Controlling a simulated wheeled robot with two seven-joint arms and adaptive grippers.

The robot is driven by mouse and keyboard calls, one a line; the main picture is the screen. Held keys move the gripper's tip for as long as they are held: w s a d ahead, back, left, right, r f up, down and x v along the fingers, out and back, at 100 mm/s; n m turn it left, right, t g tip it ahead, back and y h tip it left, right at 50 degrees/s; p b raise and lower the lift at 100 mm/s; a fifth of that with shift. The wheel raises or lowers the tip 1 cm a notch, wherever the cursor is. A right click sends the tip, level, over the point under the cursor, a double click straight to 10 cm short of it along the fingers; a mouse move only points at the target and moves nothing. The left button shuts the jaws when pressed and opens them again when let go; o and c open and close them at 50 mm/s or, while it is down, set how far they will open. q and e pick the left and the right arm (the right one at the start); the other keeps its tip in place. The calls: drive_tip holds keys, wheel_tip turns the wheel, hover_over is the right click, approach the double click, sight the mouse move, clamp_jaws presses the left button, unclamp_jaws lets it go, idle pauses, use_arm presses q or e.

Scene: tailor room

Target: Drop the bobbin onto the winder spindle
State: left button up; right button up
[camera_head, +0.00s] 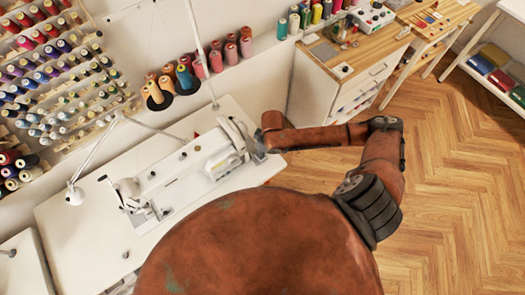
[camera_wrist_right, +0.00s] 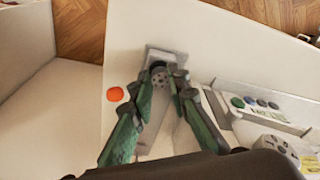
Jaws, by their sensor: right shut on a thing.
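My right gripper (camera_wrist_right: 163,82) has green fingers, and their tips close around a small grey bobbin (camera_wrist_right: 160,76) with holes in its face. The bobbin is above or at a grey plate (camera_wrist_right: 155,54) at the end of the white sewing machine (camera_head: 185,170). I cannot tell whether the bobbin touches anything below it, and the winder spindle is not clearly visible. In the head view my right arm reaches to the machine's right end, where the fingers are too small to make out. My left gripper is not in view.
An orange disc (camera_wrist_right: 115,94) lies on the white table (camera_head: 75,235) beside the gripper. Coloured buttons (camera_wrist_right: 258,103) and a dial (camera_wrist_right: 274,144) are on the machine to the right. Thread cones (camera_head: 185,78) stand behind the machine, and a thin lamp arm (camera_head: 95,160) stands left.

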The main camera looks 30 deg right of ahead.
drive_tip(key=shift+f, duration=0.1)
drive_tip(key=o, duration=0.8)
